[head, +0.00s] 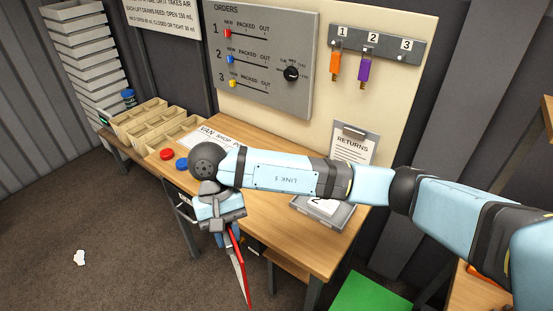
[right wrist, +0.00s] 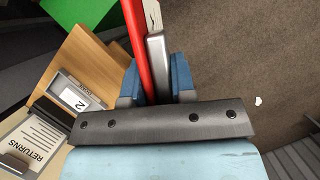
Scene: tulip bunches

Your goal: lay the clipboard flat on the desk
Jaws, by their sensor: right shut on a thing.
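The clipboard is a red board with white paper and a grey metal clip. In the head view the clipboard (head: 238,258) hangs steeply, nearly edge-on, below my right gripper (head: 226,229), in front of the desk (head: 285,235). In the right wrist view the clipboard (right wrist: 134,35) stands edge-on between the blue fingers of the right gripper (right wrist: 158,80), which are shut on it around the clip. My left gripper is not in view.
A grey tray (head: 331,222) with a card marked 2 is on the desk, partly behind my right arm. Red (head: 166,154) and blue (head: 181,164) buttons sit at the left. A RETURNS sheet (head: 352,147) stands at the back. Bare desk lies between.

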